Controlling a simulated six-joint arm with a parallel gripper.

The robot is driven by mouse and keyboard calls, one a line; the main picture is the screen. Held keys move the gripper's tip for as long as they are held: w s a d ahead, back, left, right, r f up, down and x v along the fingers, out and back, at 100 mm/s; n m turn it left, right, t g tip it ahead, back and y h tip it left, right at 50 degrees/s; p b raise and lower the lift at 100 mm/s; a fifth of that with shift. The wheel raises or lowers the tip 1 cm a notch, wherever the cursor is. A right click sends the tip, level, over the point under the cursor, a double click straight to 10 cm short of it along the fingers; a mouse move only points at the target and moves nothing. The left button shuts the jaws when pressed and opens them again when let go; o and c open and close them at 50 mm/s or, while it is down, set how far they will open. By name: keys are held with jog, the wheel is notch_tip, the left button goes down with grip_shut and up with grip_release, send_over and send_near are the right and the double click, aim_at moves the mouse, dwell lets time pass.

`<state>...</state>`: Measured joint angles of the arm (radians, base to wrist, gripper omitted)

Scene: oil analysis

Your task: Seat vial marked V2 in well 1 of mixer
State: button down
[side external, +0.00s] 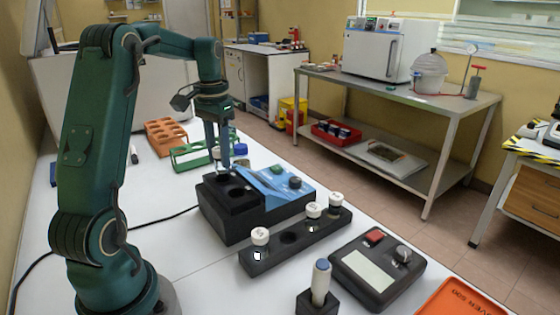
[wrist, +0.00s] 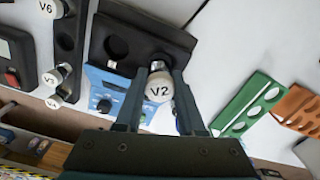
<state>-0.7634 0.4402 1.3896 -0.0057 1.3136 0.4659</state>
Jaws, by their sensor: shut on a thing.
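My gripper (wrist: 158,88) is shut on the vial V2 (wrist: 158,90), whose white cap faces the camera in the wrist view. In the side view my gripper (side external: 224,160) points down at the far part of the mixer's black block (side external: 228,213); the held vial is mostly hidden there by the fingers. The mixer, also in the wrist view (wrist: 143,28), has a blue panel (side external: 275,186). One empty well (wrist: 117,47) shows beside the vial. I cannot tell whether the vial's lower end is above or inside the other well.
A black rack (side external: 280,257) with several white-capped vials stands in front of the mixer. A device with a red button (side external: 375,270) and a blue-capped tube in a holder (side external: 320,284) are nearby. Green (side external: 190,158) and orange (side external: 165,136) racks stand behind.

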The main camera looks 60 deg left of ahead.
jog(key=shift+f, duration=1.15)
dwell(0.8)
jog(key=shift+c, duration=2.2)
grip_release()
jog(key=shift+o, duration=0.4)
jog(key=shift+o, duration=1.2)
jog(key=shift+r, duration=3.5)
